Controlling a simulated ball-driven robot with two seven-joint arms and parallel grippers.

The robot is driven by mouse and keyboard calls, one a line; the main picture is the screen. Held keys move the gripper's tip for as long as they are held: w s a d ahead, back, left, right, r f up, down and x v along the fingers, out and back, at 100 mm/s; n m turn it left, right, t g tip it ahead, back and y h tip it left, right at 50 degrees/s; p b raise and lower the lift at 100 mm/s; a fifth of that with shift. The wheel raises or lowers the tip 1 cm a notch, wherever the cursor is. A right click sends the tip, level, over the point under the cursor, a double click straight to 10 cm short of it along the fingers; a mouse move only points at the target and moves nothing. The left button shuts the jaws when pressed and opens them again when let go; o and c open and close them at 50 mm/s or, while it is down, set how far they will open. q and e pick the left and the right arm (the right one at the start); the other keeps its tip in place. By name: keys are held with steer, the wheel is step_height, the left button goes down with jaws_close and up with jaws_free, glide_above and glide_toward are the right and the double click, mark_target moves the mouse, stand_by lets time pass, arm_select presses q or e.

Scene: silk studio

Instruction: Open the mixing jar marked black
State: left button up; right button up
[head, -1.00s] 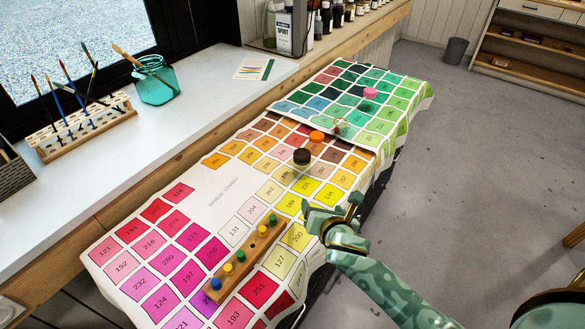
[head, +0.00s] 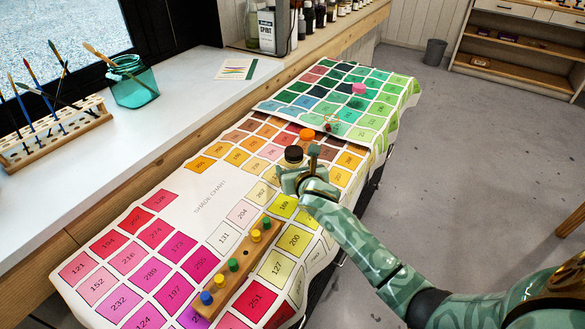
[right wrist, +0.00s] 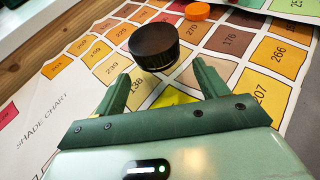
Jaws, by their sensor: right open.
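The mixing jar with a black lid (head: 293,154) stands on the shade chart cloth (head: 200,211), mostly hidden behind my right gripper in the head view. In the right wrist view its dark round lid (right wrist: 155,46) sits just beyond the fingertips, centred between them. My right gripper (head: 299,172) is open, and its two green fingers (right wrist: 163,88) have nothing between them. It is close to the jar on the near side. The lid is on the jar. My left gripper is not in view.
An orange lid (head: 307,134) stands just behind the jar, and a pink lid (head: 358,88) farther back. A wooden peg rack (head: 240,268) with coloured pegs lies in front on the cloth. A teal brush jar (head: 133,82) stands on the windowsill counter.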

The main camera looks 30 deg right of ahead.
mark_target(294, 166)
steer(key=x, duration=0.1)
steer(key=b+x, duration=0.1)
steer(key=x, duration=0.1)
steer(key=shift+d+f, duration=0.1)
steer(key=shift+f, duration=0.25)
steer(key=shift+w+b, duration=0.35)
steer(key=shift+r, duration=0.25)
steer(key=shift+s, duration=0.1)
steer(key=c, duration=1.1)
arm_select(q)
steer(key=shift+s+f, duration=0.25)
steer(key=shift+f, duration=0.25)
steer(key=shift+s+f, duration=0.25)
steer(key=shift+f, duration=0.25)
